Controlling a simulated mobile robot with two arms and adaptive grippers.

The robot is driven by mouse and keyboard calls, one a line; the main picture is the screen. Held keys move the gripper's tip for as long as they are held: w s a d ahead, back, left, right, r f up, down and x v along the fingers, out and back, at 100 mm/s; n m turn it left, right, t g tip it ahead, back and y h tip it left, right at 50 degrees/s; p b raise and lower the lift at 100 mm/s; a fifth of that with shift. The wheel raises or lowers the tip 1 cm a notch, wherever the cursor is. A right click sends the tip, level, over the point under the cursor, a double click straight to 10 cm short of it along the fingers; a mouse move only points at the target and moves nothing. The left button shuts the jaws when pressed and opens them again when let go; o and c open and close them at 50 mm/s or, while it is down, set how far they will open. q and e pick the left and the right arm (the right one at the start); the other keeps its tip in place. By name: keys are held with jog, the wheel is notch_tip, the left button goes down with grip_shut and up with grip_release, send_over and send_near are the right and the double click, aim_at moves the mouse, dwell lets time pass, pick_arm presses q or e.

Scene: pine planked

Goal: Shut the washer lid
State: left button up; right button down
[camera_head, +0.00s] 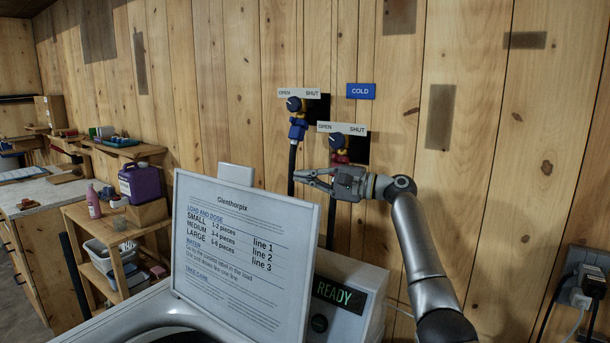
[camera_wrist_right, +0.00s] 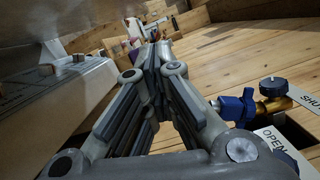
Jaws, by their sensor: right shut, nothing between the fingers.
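The washer lid (camera_head: 247,262) stands raised, tilted a little back, its printed inner face with load and dose lines toward me. The white washer (camera_head: 115,318) is at the bottom of the head view, with part of its dark round opening (camera_head: 180,336) showing below the lid. My right gripper (camera_head: 302,176) is behind and above the lid's upper right corner, apart from it in the picture, its fingers pointing left. It is shut and empty; its closed fingers also show in the right wrist view (camera_wrist_right: 158,52). My left gripper is out of view.
A blue tap (camera_head: 298,128) and a red tap (camera_head: 338,145) with hoses sit on the plank wall close to my right gripper. The READY display (camera_head: 338,294) is right of the lid. A wooden cart with a purple jug (camera_head: 140,183) stands at left.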

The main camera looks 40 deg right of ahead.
jog(key=w+a+r+p, duration=0.1)
jog(key=w+a+p, duration=0.3)
jog(key=a, duration=0.3)
jog(key=shift+w+a+p, duration=0.3)
jog(key=shift+p, duration=0.05)
jog(key=shift+s+r, duration=0.1)
